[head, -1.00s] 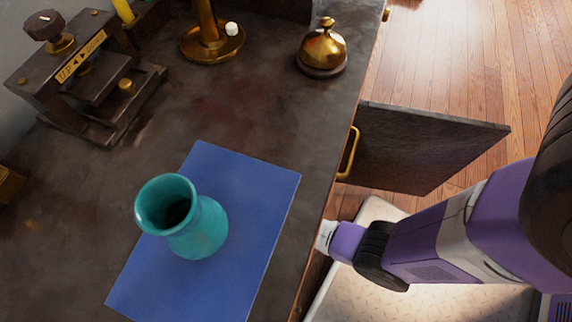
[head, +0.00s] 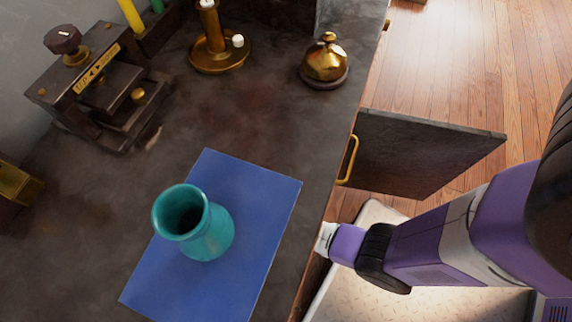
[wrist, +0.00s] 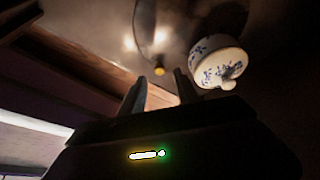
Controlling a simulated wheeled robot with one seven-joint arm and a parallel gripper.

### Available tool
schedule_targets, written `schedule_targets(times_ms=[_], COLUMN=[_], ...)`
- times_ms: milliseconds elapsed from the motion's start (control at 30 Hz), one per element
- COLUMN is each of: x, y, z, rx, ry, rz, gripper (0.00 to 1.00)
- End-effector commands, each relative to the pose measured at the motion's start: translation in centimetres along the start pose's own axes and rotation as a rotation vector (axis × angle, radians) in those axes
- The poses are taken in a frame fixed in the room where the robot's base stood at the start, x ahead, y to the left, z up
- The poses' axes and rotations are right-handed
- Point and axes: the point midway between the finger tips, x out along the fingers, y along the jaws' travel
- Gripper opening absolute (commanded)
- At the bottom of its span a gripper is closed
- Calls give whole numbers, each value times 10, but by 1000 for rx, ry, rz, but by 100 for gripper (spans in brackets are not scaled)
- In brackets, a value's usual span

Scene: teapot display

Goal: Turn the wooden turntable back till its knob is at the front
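In the wrist view, the wooden turntable (wrist: 178,28) shows as a dark, round, shiny surface inside a dim space. A small brass-coloured knob (wrist: 159,71) is at its near edge in the picture. A white teapot (wrist: 218,65) with blue decoration is to the right of the knob. My gripper (wrist: 159,76) is open, with one finger on each side of the knob in the picture. I cannot tell whether the fingers touch it. In the head view the fingers and turntable are hidden below the counter edge.
An open cabinet door (head: 425,155) with a brass handle stands right of the counter (head: 270,120). On the counter are a teal vase (head: 208,235) on a blue mat (head: 262,205), a brass bell (head: 325,62), a candle holder (head: 218,58) and a dark press (head: 95,90).

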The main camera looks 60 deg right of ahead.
Motion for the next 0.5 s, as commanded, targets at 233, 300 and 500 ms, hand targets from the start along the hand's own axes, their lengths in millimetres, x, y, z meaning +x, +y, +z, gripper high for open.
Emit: schedule_targets(times_ms=[233, 300, 500], x=[-29, -30, -30], y=[0, 0, 0], z=[0, 0, 0], rx=[0, 1, 1], ry=[-1, -1, -1], rz=[0, 1, 1], gripper=[37, 37, 37])
